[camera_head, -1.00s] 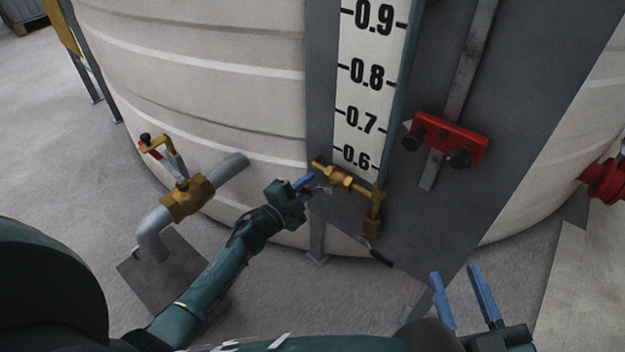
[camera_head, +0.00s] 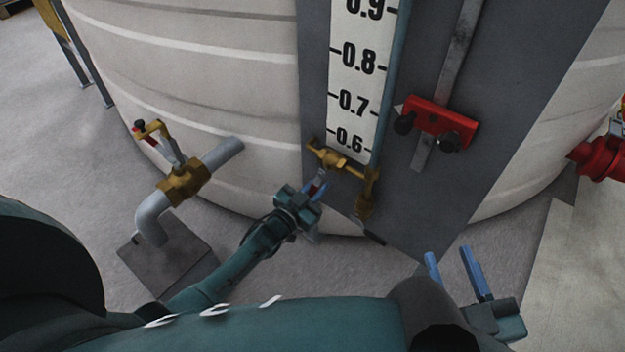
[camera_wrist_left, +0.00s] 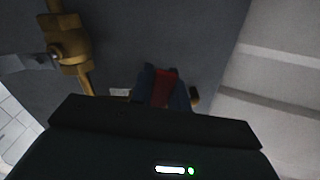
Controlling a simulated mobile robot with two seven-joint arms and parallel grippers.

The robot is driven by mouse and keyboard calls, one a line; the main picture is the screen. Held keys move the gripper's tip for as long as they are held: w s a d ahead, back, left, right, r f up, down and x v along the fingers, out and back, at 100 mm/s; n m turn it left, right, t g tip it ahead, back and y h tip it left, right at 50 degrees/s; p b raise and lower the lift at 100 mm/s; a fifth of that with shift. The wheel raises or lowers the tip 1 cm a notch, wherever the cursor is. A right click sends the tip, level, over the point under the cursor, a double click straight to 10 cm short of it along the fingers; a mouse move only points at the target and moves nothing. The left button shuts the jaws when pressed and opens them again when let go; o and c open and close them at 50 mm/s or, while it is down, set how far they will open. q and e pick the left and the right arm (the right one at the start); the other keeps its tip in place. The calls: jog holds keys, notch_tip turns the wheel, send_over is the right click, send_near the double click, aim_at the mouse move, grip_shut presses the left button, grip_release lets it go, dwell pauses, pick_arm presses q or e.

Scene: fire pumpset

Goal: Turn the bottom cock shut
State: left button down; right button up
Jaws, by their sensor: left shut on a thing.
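The bottom cock (camera_head: 333,158) is a brass fitting at the foot of the level gauge, below the 0.6 mark. Its lever with a red grip (camera_head: 316,186) points down and slightly left from the brass body. My left gripper (camera_head: 314,190) is shut on this lever, below and left of the cock. In the left wrist view the red grip (camera_wrist_left: 161,87) sits between the fingers, and brass fittings (camera_wrist_left: 72,45) show at upper left. The fingers partly hide the lever. My right gripper (camera_head: 457,268) is open and empty at lower right, apart from the gauge.
The pale ribbed tank (camera_head: 220,90) and the gauge board (camera_head: 352,75) stand behind. A pipe with a brass valve (camera_head: 182,185) is at left. A red bracket (camera_head: 437,122) with black knobs is right of the gauge. A short black handle (camera_head: 369,235) sticks out below the gauge.

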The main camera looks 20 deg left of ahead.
pick_arm(q)
jog(key=shift+s+d+f+n, duration=0.1)
jog(key=shift+s+d+n, duration=0.2)
jog(key=shift+d+n, duration=0.6)
pick_arm(e)
jog(key=shift+d+h, duration=0.1)
jog(key=shift+h, duration=0.2)
pick_arm(q)
jog(key=shift+a+n, duration=0.2)
jog(key=shift+n, duration=0.1)
jog(key=c, duration=1.3)
grip_release()
jog(key=shift+c, duration=0.2)
pick_arm(e)
jog(key=shift+f, duration=0.1)
pick_arm(q)
jog(key=p+v, duration=0.4)
jog(key=v, duration=0.9)
pick_arm(e)
jog(key=shift+s+d+m+g+h, duration=0.15)
jog(key=shift+d+m+g+h, duration=0.2)
jog(key=shift+g, duration=0.4)
jog(key=shift+s+d+m+g+h, duration=0.2)
jog(key=shift+m+g+h, duration=0.25)
jog(key=shift+g, duration=0.3)
